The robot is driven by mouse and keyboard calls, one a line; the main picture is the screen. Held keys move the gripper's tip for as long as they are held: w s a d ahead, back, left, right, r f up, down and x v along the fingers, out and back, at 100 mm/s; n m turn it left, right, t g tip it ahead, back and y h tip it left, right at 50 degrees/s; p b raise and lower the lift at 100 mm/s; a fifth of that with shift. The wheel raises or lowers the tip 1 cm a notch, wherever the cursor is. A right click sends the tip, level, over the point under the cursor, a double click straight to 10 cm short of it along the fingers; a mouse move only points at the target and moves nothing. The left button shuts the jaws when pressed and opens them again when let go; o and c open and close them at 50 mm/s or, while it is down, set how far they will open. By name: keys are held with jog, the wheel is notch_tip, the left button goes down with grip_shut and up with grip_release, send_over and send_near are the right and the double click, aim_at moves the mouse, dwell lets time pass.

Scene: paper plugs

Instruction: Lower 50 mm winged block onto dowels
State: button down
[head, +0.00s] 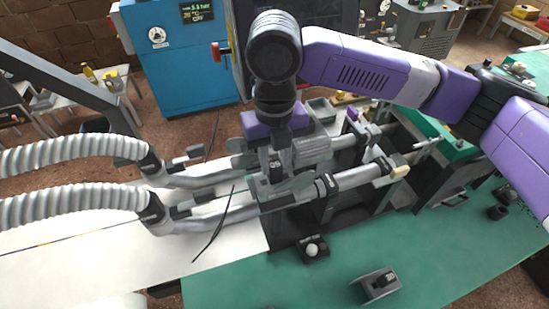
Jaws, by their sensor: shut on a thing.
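My gripper (272,160) points down above the dark machine frame in the middle of the head view, below the purple and black wrist. It is shut on the grey winged block (292,187). The block's flat grey-green wings stick out on both sides of the jaws, and pale marking shows on its dark face. The block is close above or between the two metal tube lines. The dowels cannot be made out, and I cannot tell whether the block touches anything beneath it.
Two ribbed hoses (70,208) come in from the left to metal tubes. A white sheet (215,225) lies on the left. The green bench (440,260) in front is mostly clear, with a small dark holder (376,284) and a white knob (312,249). A blue cabinet (185,60) stands behind.

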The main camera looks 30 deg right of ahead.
jog(key=shift+f+b, duration=1.2)
jog(key=shift+f, duration=0.65)
jog(key=c, duration=1.1)
grip_release()
jog(key=shift+o, duration=0.2)
jog(key=shift+r, duration=0.15)
jog(key=shift+r+p, duration=2.15)
jog(key=shift+r, duration=0.5)
notch_tip(320, 180, up, 8)
jog(key=b, duration=0.1)
jog(key=shift+b, duration=0.3)
